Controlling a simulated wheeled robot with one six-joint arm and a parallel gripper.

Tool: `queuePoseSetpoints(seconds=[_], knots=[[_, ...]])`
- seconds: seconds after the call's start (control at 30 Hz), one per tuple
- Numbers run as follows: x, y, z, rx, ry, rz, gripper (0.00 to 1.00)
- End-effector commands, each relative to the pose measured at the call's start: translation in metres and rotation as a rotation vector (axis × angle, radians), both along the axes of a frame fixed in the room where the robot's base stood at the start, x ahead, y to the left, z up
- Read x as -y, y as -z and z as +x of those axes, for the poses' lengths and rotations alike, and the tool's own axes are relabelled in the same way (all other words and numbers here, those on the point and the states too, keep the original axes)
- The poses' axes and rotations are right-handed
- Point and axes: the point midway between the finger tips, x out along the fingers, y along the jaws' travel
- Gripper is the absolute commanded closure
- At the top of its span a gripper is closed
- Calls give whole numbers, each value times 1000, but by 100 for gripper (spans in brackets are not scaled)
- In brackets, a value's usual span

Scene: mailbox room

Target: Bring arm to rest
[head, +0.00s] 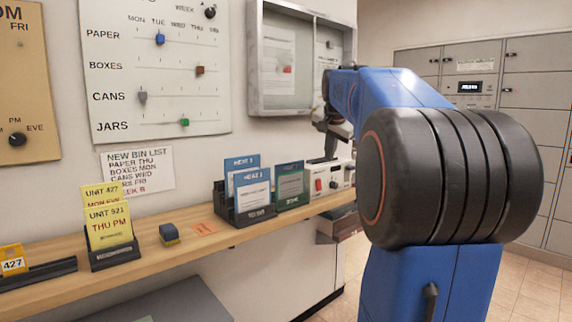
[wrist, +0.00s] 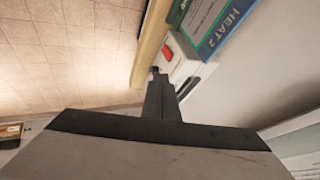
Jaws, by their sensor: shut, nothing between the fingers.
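My blue and black arm fills the right half of the head view, folded forward over the end of the wooden shelf (head: 130,262). My gripper (wrist: 156,74) is shut and empty in the wrist view. Its dark fingers show in front of the white box with a red switch (wrist: 172,50). In the head view my gripper (head: 328,152) is small and partly hidden by my arm, above or near that white box (head: 335,178). I cannot tell the exact gap between them.
A grey-framed wall case (head: 283,62) hangs behind my arm. Grey lockers (head: 535,75) stand at right. Tiled floor (wrist: 70,50) is clear.

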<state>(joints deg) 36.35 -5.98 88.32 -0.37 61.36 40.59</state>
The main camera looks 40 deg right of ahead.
Motion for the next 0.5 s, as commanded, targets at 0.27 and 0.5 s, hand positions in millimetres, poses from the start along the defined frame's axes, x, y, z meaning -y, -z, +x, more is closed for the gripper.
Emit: queuePoseSetpoints(seconds=[0.27,0.5], knots=[[-7,2,-1,-4,-15,-2,100],[-93,37,-23,-67,-207,-35,100]])
